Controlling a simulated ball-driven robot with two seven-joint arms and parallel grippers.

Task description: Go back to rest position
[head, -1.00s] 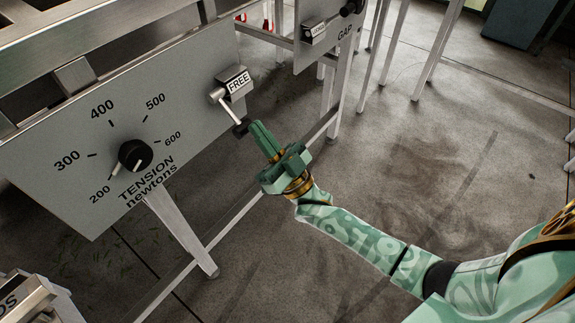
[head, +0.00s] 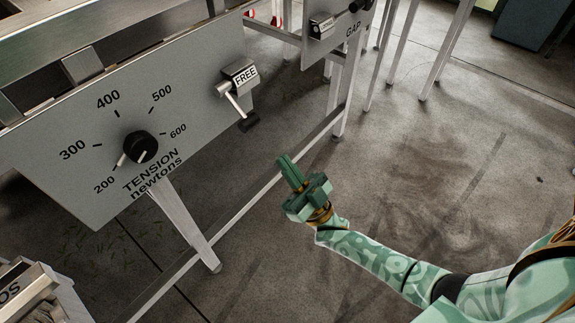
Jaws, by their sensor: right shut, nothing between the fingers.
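My right gripper (head: 287,166) is shut and empty, in the middle of the head view. Its arm comes in from the lower right. It is apart from the small lever (head: 236,104) below the FREE label block (head: 241,74), with a clear gap between the fingertips and the lever's dark knob (head: 249,122). The lever hangs down to the right from its block. My left gripper is not in view.
The grey tension panel (head: 62,190) with its black knob (head: 140,147) is at the left. The GAP panel (head: 318,55) is at the top. Metal legs (head: 182,225) and a low rail stand near the arm. Open concrete floor (head: 420,180) lies to the right.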

